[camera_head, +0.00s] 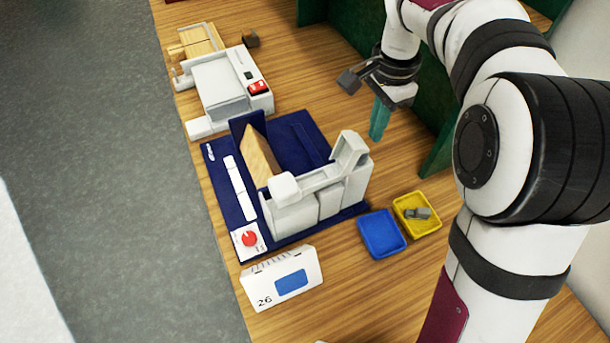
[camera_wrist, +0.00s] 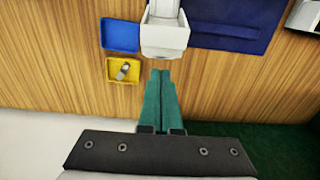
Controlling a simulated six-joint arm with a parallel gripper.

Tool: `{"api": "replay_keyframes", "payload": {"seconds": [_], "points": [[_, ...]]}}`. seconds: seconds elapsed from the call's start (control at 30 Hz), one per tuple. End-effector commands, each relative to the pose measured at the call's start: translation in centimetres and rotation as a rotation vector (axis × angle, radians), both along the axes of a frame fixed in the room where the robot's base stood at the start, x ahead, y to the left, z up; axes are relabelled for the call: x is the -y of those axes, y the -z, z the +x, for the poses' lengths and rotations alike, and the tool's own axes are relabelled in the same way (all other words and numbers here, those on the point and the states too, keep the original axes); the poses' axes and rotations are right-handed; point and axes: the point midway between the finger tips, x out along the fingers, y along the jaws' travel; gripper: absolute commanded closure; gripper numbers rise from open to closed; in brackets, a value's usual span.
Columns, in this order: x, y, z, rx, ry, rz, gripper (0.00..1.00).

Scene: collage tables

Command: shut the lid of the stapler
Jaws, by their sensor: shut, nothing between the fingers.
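The white stapler (camera_head: 318,207) stands on a dark blue mat (camera_head: 222,188). It has a long low body and a raised light-grey part (camera_head: 350,150) at its right end, tilted up; I take this for the lid. My gripper (camera_head: 377,135), with green fingers, is shut and empty. It hangs behind and to the right of the raised part, apart from it. In the wrist view, the shut fingertips (camera_wrist: 160,74) point at the near end of the stapler (camera_wrist: 164,38), with a small gap in the picture. The rest of the stapler is cut off there.
A blue tray (camera_head: 381,233) and a yellow tray (camera_head: 429,226) with small grey pieces lie beside the stapler. A wooden wedge (camera_head: 260,157) stands on the mat. A white machine with a red switch (camera_head: 258,88) is farther back. Green panels (camera_head: 440,140) stand at the right.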

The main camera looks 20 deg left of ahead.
Motion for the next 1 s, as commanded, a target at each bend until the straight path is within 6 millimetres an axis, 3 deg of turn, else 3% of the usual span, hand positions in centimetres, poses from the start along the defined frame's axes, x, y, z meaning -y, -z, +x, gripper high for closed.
{"api": "replay_keyframes", "payload": {"seconds": [1.0], "points": [[-4.9,-1.1,-4.9,0.000,-0.002,0.000,1.00]]}}
